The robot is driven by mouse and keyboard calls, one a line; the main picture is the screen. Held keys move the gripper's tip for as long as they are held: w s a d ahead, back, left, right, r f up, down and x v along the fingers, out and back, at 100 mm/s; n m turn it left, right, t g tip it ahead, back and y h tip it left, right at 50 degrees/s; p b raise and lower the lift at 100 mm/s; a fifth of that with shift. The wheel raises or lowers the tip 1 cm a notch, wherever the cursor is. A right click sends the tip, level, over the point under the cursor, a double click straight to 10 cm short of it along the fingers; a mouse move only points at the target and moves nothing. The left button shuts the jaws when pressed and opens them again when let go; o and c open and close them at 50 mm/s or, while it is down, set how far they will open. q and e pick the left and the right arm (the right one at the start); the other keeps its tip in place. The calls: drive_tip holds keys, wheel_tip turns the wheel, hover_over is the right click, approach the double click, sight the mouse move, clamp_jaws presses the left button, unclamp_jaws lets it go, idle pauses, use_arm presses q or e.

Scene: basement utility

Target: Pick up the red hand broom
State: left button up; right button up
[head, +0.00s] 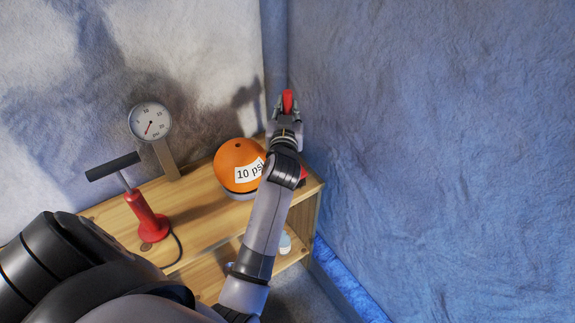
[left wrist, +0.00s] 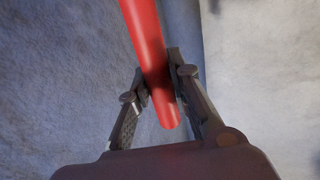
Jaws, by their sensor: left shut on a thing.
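The red hand broom (head: 288,98) shows in the head view as a short red piece at my left gripper (head: 287,104), high above the right end of the wooden shelf. In the left wrist view, its smooth red handle (left wrist: 146,40) passes between the two fingers of my left gripper (left wrist: 158,88), which is shut on it. The handle is slightly tilted, and its rounded end shows below the fingertips. The rest of the broom is out of that view. My right gripper is not in view.
The wooden shelf (head: 205,213) holds an orange ball (head: 232,160) labelled 10 psi, a red hand pump (head: 146,218) with a black handle, and a round gauge (head: 150,122) on a post. A pale container (head: 285,243) is lower down. Blue walls (head: 440,130) stand close behind and right.

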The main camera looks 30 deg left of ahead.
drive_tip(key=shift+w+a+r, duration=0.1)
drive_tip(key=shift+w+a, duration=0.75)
